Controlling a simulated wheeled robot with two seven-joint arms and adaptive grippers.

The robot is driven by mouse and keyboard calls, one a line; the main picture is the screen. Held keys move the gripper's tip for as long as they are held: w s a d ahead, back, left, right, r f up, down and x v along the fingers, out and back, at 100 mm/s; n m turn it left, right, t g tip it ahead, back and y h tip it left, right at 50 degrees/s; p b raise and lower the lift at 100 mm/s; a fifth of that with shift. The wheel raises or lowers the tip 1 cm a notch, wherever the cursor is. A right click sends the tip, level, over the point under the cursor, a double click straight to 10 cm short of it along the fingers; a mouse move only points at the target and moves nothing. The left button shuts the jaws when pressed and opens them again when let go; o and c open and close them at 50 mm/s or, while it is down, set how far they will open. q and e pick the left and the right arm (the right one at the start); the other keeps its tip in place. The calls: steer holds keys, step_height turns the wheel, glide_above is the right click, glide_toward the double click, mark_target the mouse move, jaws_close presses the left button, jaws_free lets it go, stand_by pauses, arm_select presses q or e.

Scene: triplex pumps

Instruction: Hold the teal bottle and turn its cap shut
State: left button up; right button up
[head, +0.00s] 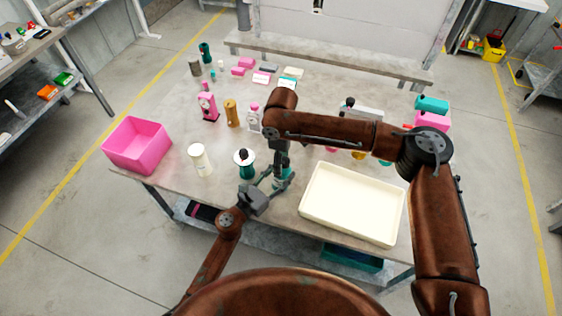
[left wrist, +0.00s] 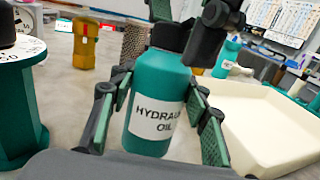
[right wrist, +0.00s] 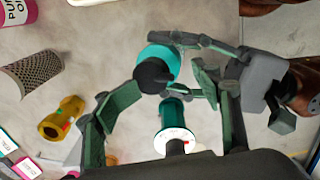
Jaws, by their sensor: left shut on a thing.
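The teal bottle (left wrist: 162,85) stands upright with a white "HYDRAULIC OIL" label and a black cap (left wrist: 170,36). It also shows in the head view (head: 281,181), partly hidden by my grippers. My left gripper (left wrist: 160,108) is shut on the bottle's body, one finger on each side. My right gripper (right wrist: 160,95) comes from above and is open, its fingers spread wide to either side of the cap (right wrist: 153,76). In the left wrist view, dark right-gripper parts are close beside and above the cap; I cannot tell whether they touch it.
A teal spool-shaped part (head: 245,163) with a white top stands just left of the bottle. A cream tray (head: 351,204) lies to the right. A white bottle (head: 200,159) and a pink bin (head: 137,145) are farther left. Several pump parts stand toward the back.

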steer(key=shift+s+a+f, duration=0.1)
steer(key=shift+s+f, duration=0.2)
steer(key=shift+f, duration=0.05)
steer(key=shift+w+r, duration=0.15)
steer(key=c, duration=1.2)
steer(key=shift+w, duration=0.15)
jaws_close()
steer(key=shift+d, duration=0.2)
steer(key=o, duration=0.7)
jaws_free()
steer(key=o, duration=0.5)
steer(key=shift+a, duration=0.15)
steer(key=shift+r, duration=0.1)
